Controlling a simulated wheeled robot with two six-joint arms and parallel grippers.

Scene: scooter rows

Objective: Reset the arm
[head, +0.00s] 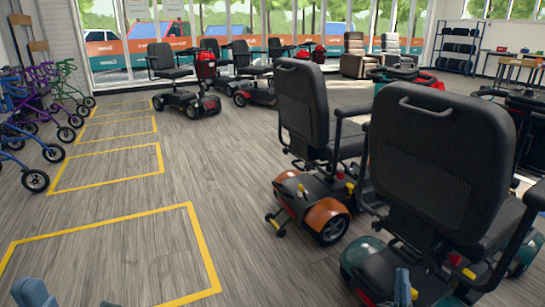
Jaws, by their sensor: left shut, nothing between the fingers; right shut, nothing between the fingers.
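My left gripper (33,292) shows at the bottom left edge as a small blue-grey shape, shut and empty, over the bare floor near a yellow-taped bay. My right gripper (402,288) shows at the bottom edge right of the middle, shut and empty. It appears in front of the lower body of the nearest scooter (440,150), which has a black seat and teal wheel covers. Whether it touches the scooter cannot be told. Most of both arms is out of view.
A black-seated scooter with orange wheel covers (325,212) stands just beyond the nearest one. A red scooter (207,70) and others stand near the windows. Rollators (50,85) line the left. Yellow-taped bays (195,240) and the grey aisle floor (215,165) are clear.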

